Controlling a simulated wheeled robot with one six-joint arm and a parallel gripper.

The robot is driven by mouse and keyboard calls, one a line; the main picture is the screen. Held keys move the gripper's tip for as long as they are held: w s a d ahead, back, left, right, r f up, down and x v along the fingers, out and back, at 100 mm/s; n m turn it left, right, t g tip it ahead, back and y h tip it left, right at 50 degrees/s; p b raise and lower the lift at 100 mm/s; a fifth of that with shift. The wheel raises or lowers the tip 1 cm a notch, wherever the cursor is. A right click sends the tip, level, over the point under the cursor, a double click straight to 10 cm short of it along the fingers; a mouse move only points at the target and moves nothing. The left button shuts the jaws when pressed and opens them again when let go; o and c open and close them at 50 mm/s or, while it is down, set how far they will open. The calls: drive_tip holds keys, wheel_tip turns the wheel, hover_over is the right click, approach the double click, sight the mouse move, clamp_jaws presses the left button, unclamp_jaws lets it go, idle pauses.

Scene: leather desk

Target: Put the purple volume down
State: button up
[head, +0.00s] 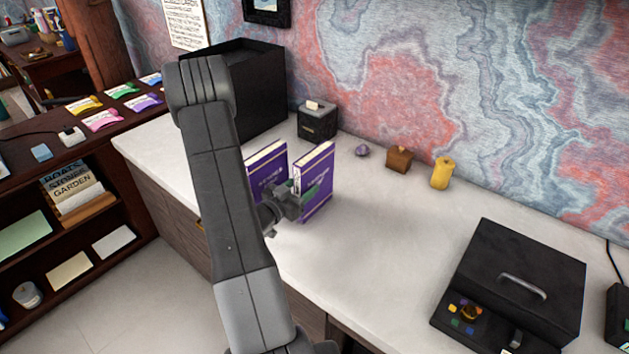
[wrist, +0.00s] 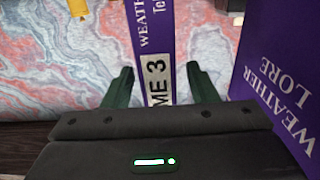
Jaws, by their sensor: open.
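Two purple volumes stand upright, a little apart, on the white desk top in the head view. The right volume (head: 318,178) has its pale-banded spine toward my gripper (head: 300,195). In the wrist view this volume's spine (wrist: 153,40), lettered WEATHER with a white label ending in 3, lies between the two green fingers of my gripper (wrist: 162,90). The fingers are open, with a gap visible on each side of the spine. The left volume (head: 266,163) is partly hidden by my arm; its cover, reading WEATHER LORE, shows in the wrist view (wrist: 285,80).
Behind the volumes are a black box (head: 318,122), a purple stone (head: 362,150), a brown block (head: 399,159) and a yellow candle (head: 442,173). A large black bin (head: 262,85) stands at the back left, a black case (head: 515,285) at the right. The desk (head: 385,235) between is clear.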

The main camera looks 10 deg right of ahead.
sight(310, 180)
drive_tip(key=x, duration=0.3)
drive_tip(key=shift+w+d+p, duration=0.1)
drive_tip(key=shift+d+p, duration=0.05)
drive_tip(key=shift+p, duration=0.15)
drive_tip(key=shift+c, duration=0.4)
clamp_jaws()
drive_tip(key=shift+r, duration=0.15)
